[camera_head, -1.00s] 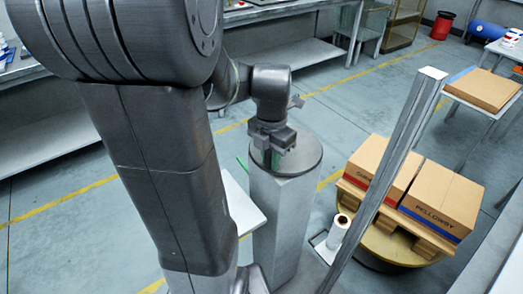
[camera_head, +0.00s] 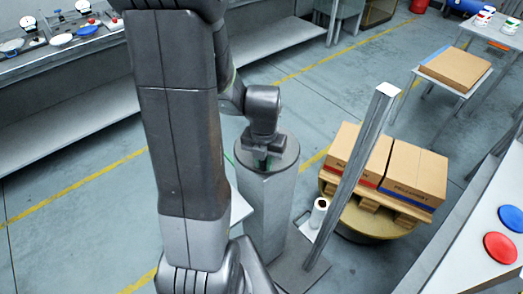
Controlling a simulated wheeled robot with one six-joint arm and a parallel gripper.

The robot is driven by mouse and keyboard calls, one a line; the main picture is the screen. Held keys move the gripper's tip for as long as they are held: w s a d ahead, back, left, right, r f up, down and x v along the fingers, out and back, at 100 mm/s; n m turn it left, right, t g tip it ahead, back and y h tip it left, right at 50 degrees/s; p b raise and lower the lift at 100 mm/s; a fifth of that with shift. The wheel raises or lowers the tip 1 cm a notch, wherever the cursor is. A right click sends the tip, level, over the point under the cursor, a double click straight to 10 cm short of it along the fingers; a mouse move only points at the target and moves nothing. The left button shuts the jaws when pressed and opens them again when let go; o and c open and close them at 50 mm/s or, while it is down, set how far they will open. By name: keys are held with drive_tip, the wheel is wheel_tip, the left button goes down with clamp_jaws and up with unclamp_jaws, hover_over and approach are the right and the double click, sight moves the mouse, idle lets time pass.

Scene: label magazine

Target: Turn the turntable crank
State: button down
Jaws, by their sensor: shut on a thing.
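The crank post is a grey column (camera_head: 262,215) with a dark round disc (camera_head: 288,158) on top, left of the turntable. My gripper (camera_head: 263,162) points down over the disc and is shut on a green crank handle, mostly hidden by the jaws. A thin green piece (camera_head: 229,157) shows left of the post. The turntable (camera_head: 350,222) is a round yellow-brown base at the right. It bears a wooden pallet (camera_head: 375,202) with two brown cartons, one with a red band (camera_head: 358,150) and one with a blue band (camera_head: 412,175).
A slanting metal post (camera_head: 355,180) stands between the crank post and the cartons. A white roll (camera_head: 318,212) stands near its foot. A white table with a blue disc (camera_head: 511,217) and a red disc (camera_head: 500,248) is at the lower right. Benches line the back left.

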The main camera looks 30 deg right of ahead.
drive_tip(key=shift+s+d+n+p, duration=0.1)
drive_tip(key=shift+d+n+p, duration=0.25)
drive_tip(key=shift+p, duration=0.75)
drive_tip(key=shift+a, duration=0.1)
drive_tip(key=c, duration=1.3)
unclamp_jaws()
drive_tip(key=shift+r, duration=0.15)
wheel_tip(320, 180, up, 14)
drive_tip(key=shift+f, duration=0.2)
drive_tip(key=shift+a, duration=0.1)
